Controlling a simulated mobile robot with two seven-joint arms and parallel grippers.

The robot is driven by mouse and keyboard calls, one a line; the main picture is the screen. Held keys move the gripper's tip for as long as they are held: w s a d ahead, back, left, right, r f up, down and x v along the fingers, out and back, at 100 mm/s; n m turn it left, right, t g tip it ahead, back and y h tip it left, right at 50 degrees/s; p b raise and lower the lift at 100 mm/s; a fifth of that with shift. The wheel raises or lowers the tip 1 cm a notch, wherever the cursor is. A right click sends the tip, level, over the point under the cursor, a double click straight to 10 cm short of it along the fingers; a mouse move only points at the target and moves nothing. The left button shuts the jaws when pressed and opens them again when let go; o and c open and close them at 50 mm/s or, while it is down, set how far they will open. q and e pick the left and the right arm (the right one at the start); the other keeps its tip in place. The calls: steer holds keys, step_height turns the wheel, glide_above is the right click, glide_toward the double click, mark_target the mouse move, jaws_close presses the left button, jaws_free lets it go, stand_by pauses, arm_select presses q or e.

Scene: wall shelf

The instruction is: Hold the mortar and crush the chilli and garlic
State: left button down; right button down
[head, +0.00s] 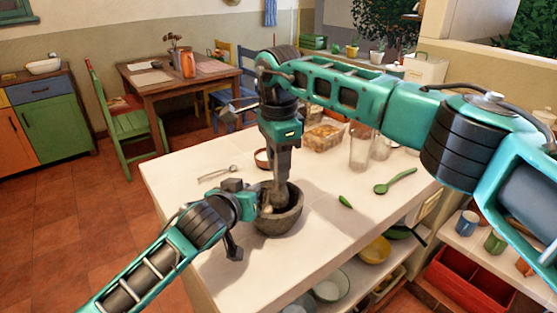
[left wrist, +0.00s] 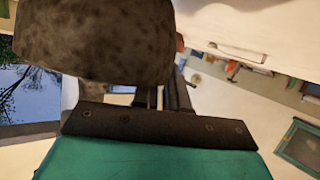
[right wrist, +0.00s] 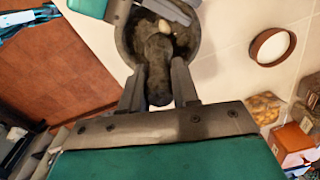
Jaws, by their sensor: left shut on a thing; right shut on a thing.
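The grey stone mortar (head: 281,222) stands on the white counter. My left gripper (head: 258,205) is shut on its left wall; the mortar's speckled side fills the upper left of the left wrist view (left wrist: 95,42). My right gripper (head: 280,178) is above the mortar, shut on the stone pestle (right wrist: 158,75), whose lower end is inside the bowl. A pale piece that looks like garlic (right wrist: 166,25) shows in the mortar beside the pestle. A green chilli (head: 345,201) lies on the counter right of the mortar. The rest of the mortar's contents is too dark to make out.
A green spoon (head: 396,181) lies at the right of the counter. A small metal spoon (head: 217,173) lies at left. The counter's front is clear.

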steer(key=shift+f, duration=0.85)
steer(key=shift+d+f, duration=0.1)
steer(key=shift+f, duration=0.25)
stand_by(0.4)
steer(key=shift+r, duration=1.65)
steer(key=shift+f, duration=0.4)
steer(key=shift+f, duration=1)
steer(key=shift+s+f, duration=0.1)
steer(key=shift+f, duration=0.1)
